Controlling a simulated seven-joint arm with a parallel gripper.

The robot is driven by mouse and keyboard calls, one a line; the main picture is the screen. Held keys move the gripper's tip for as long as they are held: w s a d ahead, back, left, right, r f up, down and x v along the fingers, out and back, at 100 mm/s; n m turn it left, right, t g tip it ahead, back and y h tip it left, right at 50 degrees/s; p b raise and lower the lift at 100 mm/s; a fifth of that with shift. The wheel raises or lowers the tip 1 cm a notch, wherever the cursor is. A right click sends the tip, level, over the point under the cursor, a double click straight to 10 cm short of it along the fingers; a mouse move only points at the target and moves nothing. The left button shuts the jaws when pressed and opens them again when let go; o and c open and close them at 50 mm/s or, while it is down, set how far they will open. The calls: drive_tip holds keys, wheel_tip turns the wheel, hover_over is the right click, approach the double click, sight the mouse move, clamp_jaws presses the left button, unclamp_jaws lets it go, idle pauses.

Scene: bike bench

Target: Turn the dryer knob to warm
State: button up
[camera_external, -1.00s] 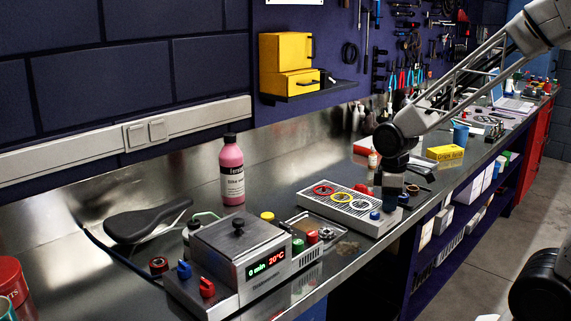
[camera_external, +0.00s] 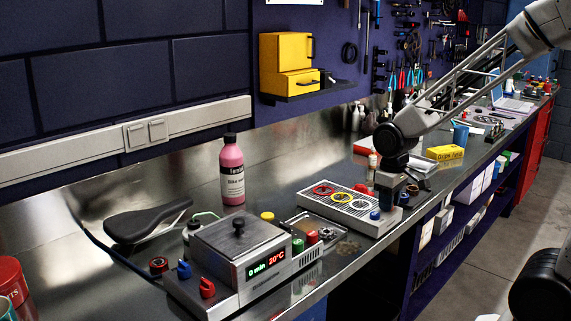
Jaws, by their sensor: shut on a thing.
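The dryer, which I take to be the pale slatted box (camera_external: 340,208), lies in the middle of the bench with red, yellow and white rings on top. A blue button or knob (camera_external: 375,215) shows at its front right corner. My gripper (camera_external: 386,205) points down at the dryer's right end, just behind the blue part. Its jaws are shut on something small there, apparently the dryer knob. The fingers hide it, so its marking and setting cannot be read.
A metal bath (camera_external: 240,245) with a lit display and red and blue knobs stands to the left. A pink bottle (camera_external: 232,175), a black saddle (camera_external: 147,222) and a yellow box (camera_external: 445,153) stand around. The bench's front edge is close to my gripper.

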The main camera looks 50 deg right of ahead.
drive_tip(key=o, duration=0.9)
drive_tip(key=shift+r, duration=0.1)
drive_tip(key=shift+r, duration=3.8)
drive_tip(key=shift+s+a+r+m+t, duration=0.15)
drive_tip(key=shift+s+r+t, duration=0.3)
drive_tip(key=shift+s+r, duration=1.35)
drive_tip(key=shift+s+a+r+m+t, duration=0.1)
drive_tip(key=shift+s+a+r+t, duration=0.25)
drive_tip(key=shift+s, duration=2.9)
drive_tip(key=shift+s+a+r+m+t, duration=0.1)
drive_tip(key=shift+s+r+t, duration=0.4)
drive_tip(key=shift+s+r, duration=1.35)
drive_tip(key=shift+s+f, duration=0.65)
